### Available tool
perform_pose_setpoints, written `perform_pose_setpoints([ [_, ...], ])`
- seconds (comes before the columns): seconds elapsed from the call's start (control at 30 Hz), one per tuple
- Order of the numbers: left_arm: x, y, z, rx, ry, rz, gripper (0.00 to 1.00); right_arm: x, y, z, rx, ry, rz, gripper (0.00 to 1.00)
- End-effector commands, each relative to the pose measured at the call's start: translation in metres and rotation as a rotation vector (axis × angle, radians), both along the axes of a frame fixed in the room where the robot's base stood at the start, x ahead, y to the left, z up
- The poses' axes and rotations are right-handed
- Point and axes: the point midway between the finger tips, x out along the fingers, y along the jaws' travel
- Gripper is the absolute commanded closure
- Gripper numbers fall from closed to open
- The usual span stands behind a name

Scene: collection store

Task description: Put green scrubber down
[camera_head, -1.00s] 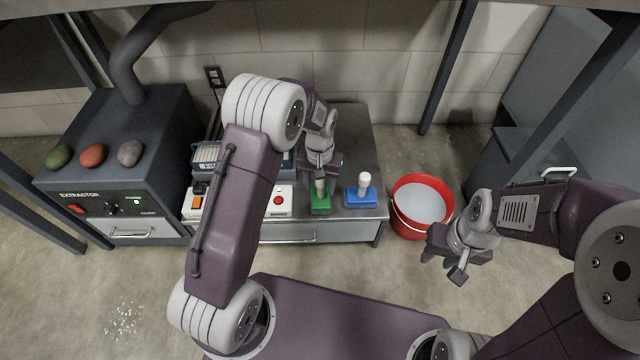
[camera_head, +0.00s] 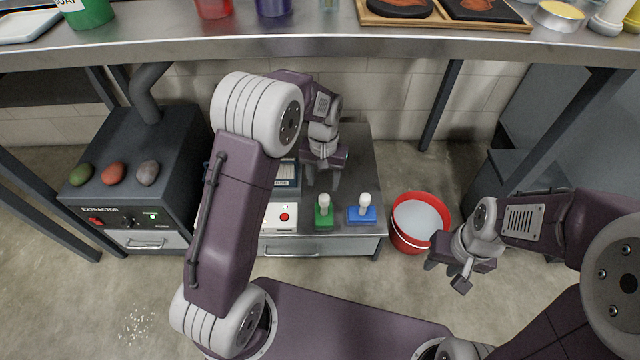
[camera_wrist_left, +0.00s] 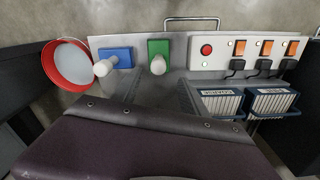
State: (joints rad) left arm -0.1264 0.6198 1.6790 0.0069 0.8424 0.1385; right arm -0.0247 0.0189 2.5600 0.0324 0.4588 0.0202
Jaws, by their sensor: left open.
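The green scrubber (camera_head: 323,216) stands upright with its white knob up on the low steel cabinet (camera_head: 352,151), near the front edge. It also shows in the left wrist view (camera_wrist_left: 159,49), next to the blue scrubber. The blue scrubber (camera_head: 362,213) stands just right of it in the head view. My left gripper (camera_head: 321,182) is open and empty above the cabinet, behind and apart from the green scrubber. My right gripper (camera_head: 447,277) is in front of the red bucket, apart from both scrubbers, and its fingers look spread with nothing between them.
A red bucket (camera_head: 394,236) of pale liquid stands on the floor right of the cabinet. A power strip (camera_wrist_left: 220,49) and blue-framed filters (camera_wrist_left: 219,101) share the cabinet top. The extractor (camera_head: 122,204) stands left. A steel table (camera_head: 300,48) with jars and trays crosses above.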

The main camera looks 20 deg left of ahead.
Motion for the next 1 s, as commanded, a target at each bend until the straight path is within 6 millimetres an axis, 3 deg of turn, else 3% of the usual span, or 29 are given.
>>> perform_pose_setpoints([
  [0.07,-0.016,0.007,0.007,-0.003,-0.011,0.003,0.49,0.0,0.0,0.0,0.0,0.0,0.0,0.64],
  [0.3,-0.126,0.036,0.024,-0.013,-0.081,0.007,0.49,0.0,0.0,-0.001,0.0,0.0,0.0,0.64],
  [0.43,-0.165,0.042,0.022,-0.012,-0.102,0.008,0.49,0.0,0.0,-0.001,0.0,0.0,0.0,0.64],
  [0.53,-0.174,0.043,0.021,-0.012,-0.107,0.008,0.49,0.0,0.0,-0.001,0.0,0.0,0.0,0.64],
  [0.8,-0.174,0.043,0.025,-0.012,-0.105,0.008,0.49,0.0,0.0,0.004,0.0,0.0,0.0,0.64],
  [0.87,-0.174,0.043,0.034,-0.012,-0.105,0.008,0.49,0.0,0.0,0.013,0.0,0.0,0.0,0.64],
  [1.0,-0.173,0.043,0.081,-0.012,-0.104,0.008,0.49,0.0,0.0,0.06,0.0,0.0,0.0,0.64],
])
